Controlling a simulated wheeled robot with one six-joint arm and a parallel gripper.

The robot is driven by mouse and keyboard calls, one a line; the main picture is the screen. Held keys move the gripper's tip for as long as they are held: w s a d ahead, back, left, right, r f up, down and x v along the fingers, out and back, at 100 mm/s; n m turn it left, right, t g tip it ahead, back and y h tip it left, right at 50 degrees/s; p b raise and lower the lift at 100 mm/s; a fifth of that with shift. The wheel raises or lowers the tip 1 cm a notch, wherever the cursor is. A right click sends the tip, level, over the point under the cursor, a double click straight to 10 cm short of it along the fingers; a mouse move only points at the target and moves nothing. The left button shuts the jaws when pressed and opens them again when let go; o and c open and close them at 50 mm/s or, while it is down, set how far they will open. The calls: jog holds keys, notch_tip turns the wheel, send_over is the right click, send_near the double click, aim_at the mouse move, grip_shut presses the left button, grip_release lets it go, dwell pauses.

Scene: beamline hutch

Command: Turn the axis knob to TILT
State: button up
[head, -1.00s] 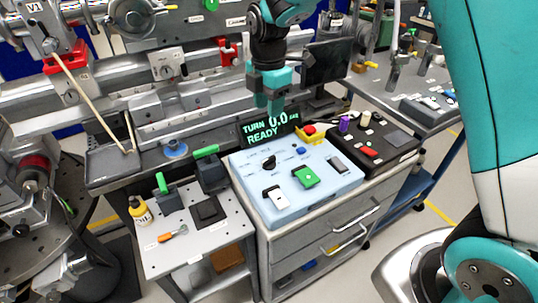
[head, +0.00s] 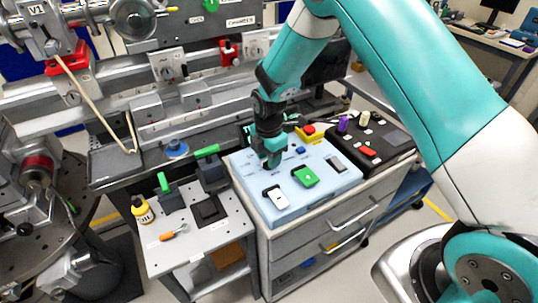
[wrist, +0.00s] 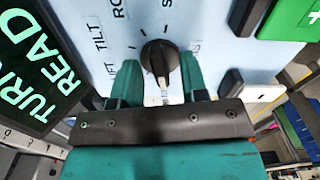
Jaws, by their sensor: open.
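The axis knob (wrist: 160,62) is a black knob on the light blue control panel (head: 335,187). In the wrist view it sits between the two teal fingers of my gripper (wrist: 159,64), which is open with a gap visible on each side. Printed words surround the knob; TILT (wrist: 98,38) is readable to its upper left, and other labels are cut off or partly hidden by the fingers. I cannot tell for sure which label the knob points to. In the head view my gripper (head: 271,160) is low over the panel and hides the knob.
A green switch (head: 305,177) and a white switch (head: 275,197) stand on the panel near my gripper. A red button on a yellow base (head: 307,131) is at the back. The display (wrist: 38,70), with TURN and READ legible, stands close beside the left finger.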

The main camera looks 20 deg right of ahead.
grip_shut()
jog(key=shift+m, duration=0.3)
jog(key=m, duration=0.4)
jog(key=shift+m, duration=0.4)
jog(key=m, duration=0.5)
jog(key=shift+b, duration=0.3)
jog(key=m, duration=0.6)
jog(key=shift+m, duration=0.3)
jog(key=m, duration=0.6)
jog(key=shift+m, duration=0.3)
